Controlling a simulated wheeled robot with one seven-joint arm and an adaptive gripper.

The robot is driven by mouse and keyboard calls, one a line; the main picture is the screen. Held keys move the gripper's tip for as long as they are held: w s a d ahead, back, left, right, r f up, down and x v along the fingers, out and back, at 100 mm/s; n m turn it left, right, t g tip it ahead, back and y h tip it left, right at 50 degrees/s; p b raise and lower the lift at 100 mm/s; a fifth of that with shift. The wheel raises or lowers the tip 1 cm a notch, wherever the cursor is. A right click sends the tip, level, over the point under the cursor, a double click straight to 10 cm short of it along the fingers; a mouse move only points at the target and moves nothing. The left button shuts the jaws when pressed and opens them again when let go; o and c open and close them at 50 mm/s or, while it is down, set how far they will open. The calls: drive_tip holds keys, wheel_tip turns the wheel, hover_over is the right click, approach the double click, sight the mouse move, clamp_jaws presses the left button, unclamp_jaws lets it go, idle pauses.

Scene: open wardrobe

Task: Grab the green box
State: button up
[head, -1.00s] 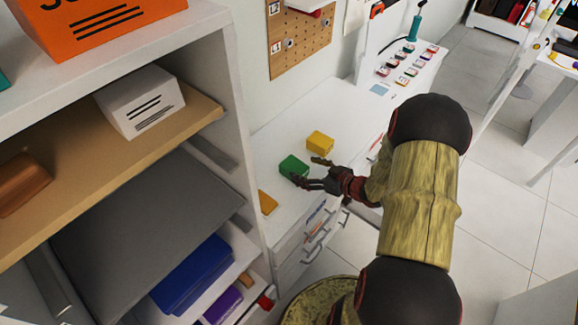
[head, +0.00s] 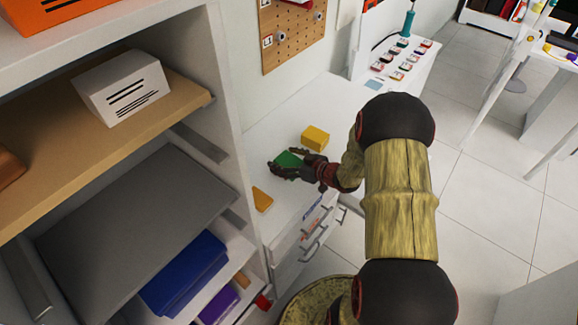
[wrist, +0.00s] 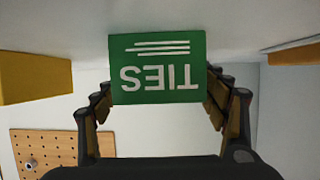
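The green box (head: 288,160) sits on the white counter, partly covered by my gripper in the head view. In the wrist view the green box (wrist: 157,66) is straight ahead and upside down, with white "TIES" lettering and lines on its face. My gripper (head: 284,168) is at the box, its fingers spread to either side of it. In the wrist view the fingers of my gripper (wrist: 160,92) flank the box's left and right sides, very close to them. Whether they touch it is hard to tell.
A yellow box (head: 315,137) stands just behind the green one, and an orange item (head: 262,200) lies in front on the counter. The open shelving (head: 228,130) rises on the left. A pegboard (head: 290,35) hangs behind. Drawers with handles (head: 311,248) are below the counter.

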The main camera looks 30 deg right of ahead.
drive_tip(key=shift+c, duration=1.2)
drive_tip(key=c, duration=1)
drive_tip(key=shift+c, duration=0.3)
drive_tip(key=shift+r, duration=0.1)
